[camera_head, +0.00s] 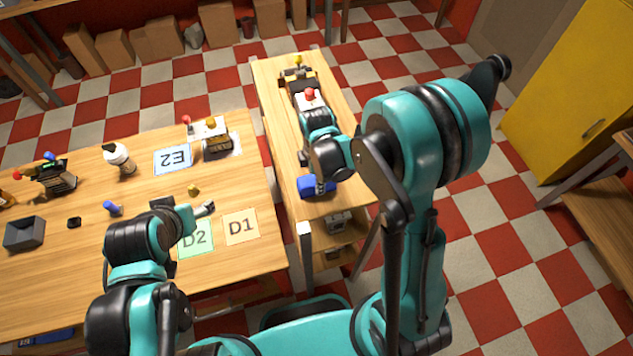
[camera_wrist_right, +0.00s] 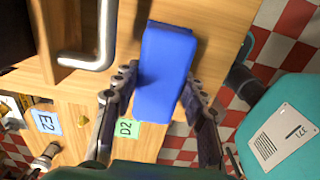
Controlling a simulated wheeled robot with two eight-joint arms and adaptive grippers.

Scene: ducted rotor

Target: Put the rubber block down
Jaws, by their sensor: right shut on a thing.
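The rubber block (camera_wrist_right: 165,70) is a plain blue block between the two fingers of my right gripper (camera_wrist_right: 160,78) in the right wrist view. The gripper is shut on it. In the head view the blue block (camera_head: 312,187) shows below my right wrist, over the near end of the narrow wooden bench (camera_head: 328,203). I cannot tell whether its underside touches the bench top. My left gripper (camera_head: 205,208) is over the wide table near the D2 card (camera_head: 197,240); its finger opening is not clear.
The wide table (camera_head: 60,270) holds the D1 card (camera_head: 241,227), the E2 card (camera_head: 173,158), a white bottle (camera_head: 119,157) and a grey bin (camera_head: 25,233). Devices with red and yellow knobs stand farther along the narrow bench. A metal handle (camera_wrist_right: 100,40) is close to the block.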

